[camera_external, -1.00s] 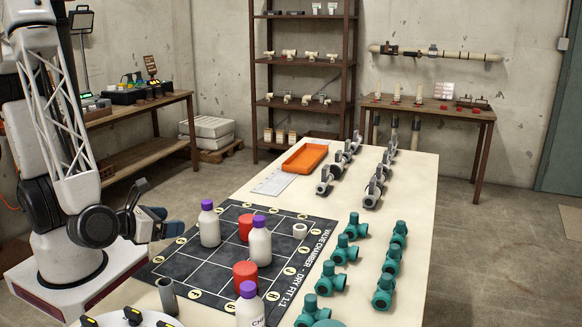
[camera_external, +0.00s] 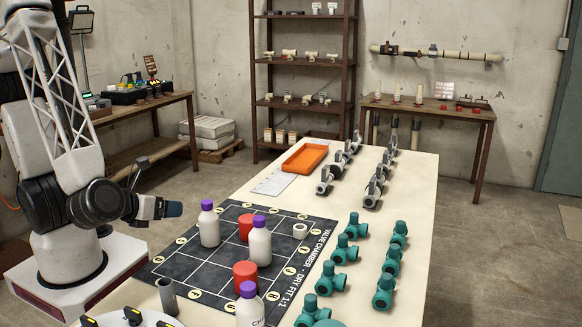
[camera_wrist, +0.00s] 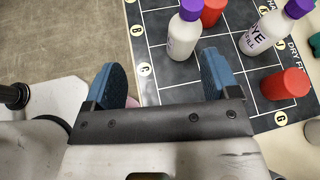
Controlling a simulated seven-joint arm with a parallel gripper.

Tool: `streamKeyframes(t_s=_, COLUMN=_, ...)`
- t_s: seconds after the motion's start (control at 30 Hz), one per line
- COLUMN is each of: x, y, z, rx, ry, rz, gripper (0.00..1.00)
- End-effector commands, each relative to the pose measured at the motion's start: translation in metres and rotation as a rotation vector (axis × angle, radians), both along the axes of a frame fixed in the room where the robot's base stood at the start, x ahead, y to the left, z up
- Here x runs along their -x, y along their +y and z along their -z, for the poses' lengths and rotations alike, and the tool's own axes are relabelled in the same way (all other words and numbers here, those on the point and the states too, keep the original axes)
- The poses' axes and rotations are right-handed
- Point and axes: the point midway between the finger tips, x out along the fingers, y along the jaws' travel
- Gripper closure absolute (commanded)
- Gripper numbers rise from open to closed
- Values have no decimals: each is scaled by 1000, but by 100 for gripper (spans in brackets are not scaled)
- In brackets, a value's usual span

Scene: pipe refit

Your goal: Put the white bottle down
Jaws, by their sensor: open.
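Three white bottles with purple caps are in the external view. One bottle (camera_external: 209,228) stands upright on the black grid mat (camera_external: 190,262), nearest my gripper. A second bottle (camera_external: 258,246) stands on the mat to its right. A third bottle (camera_external: 249,309) stands at the near edge, partly cut off by the frame. My gripper (camera_external: 172,209) is open and empty, to the left of the nearest bottle and apart from it. In the wrist view, the blue fingers (camera_wrist: 163,84) are spread wide, and the nearest bottle (camera_wrist: 185,35) stands beyond them.
Two red cylinders (camera_external: 245,272) and a white ring (camera_external: 300,230) are on the mat. A grey tube (camera_external: 167,296) stands at the near left. Teal valves (camera_external: 344,252) line the right side. An orange tray (camera_external: 305,158) lies farther back on the table (camera_external: 225,190).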

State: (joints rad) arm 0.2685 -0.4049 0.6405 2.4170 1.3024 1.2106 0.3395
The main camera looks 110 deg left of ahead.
Motion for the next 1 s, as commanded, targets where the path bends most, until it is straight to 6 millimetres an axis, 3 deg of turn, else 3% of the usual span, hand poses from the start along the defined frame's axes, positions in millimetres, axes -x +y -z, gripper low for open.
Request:
streamKeyframes(t_s=0.37, x=36, y=-7, z=-63, rx=444, ry=-338, rz=-541, gripper=19)
streamKeyframes(t_s=0.7, x=53, y=-43, z=-131, rx=889, ry=-651, rz=-996, gripper=19)
streamKeyframes(t_s=1.0, x=56, y=-69, z=-183, rx=1176, ry=-819, rz=-1248, gripper=19)
